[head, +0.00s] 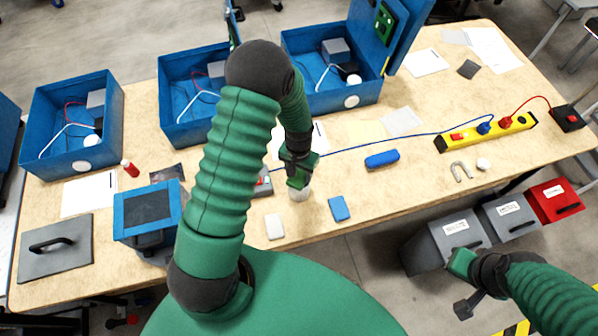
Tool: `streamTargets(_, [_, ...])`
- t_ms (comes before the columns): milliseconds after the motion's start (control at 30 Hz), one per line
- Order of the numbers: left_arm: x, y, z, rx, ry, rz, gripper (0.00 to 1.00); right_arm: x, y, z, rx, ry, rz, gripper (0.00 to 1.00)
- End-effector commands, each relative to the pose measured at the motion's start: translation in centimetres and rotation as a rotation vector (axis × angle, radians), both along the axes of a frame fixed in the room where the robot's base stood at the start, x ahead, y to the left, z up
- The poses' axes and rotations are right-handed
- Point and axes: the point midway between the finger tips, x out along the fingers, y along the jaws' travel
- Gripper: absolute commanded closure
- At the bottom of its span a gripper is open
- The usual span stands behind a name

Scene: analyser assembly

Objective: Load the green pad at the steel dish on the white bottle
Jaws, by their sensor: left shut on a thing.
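My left gripper (300,181) points down at the front middle of the wooden table (235,225). It is shut on a small white round thing (299,193), which may be the white bottle; the gripper hides most of it. I cannot make out a green pad or a steel dish for certain. A small pale disc (483,164) lies at the right of the table. My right gripper (463,285) is at the lower right, off the table's front edge and by the grey bins; I cannot tell its opening.
A blue block (339,208) and a white block (274,226) lie close to the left gripper. Open blue boxes (72,150) stand along the back. A blue cable crosses the middle.

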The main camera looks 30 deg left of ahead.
Motion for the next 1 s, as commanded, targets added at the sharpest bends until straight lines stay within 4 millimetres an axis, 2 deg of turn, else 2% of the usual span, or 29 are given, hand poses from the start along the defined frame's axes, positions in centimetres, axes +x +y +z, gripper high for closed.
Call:
streamTargets(433, [-0.1, -0.1, 0.2, -0.001, 0.003, 0.0, 0.81, 0.0, 0.0, 0.3, 0.0, 0.0, 0.0, 1.0])
streamTargets(1000, [-0.1, 0.0, 5.9, 0.0, 0.001, 0.0, 0.81, 0.0, 0.0, 4.9, 0.0, 0.0, 0.0, 1.0])
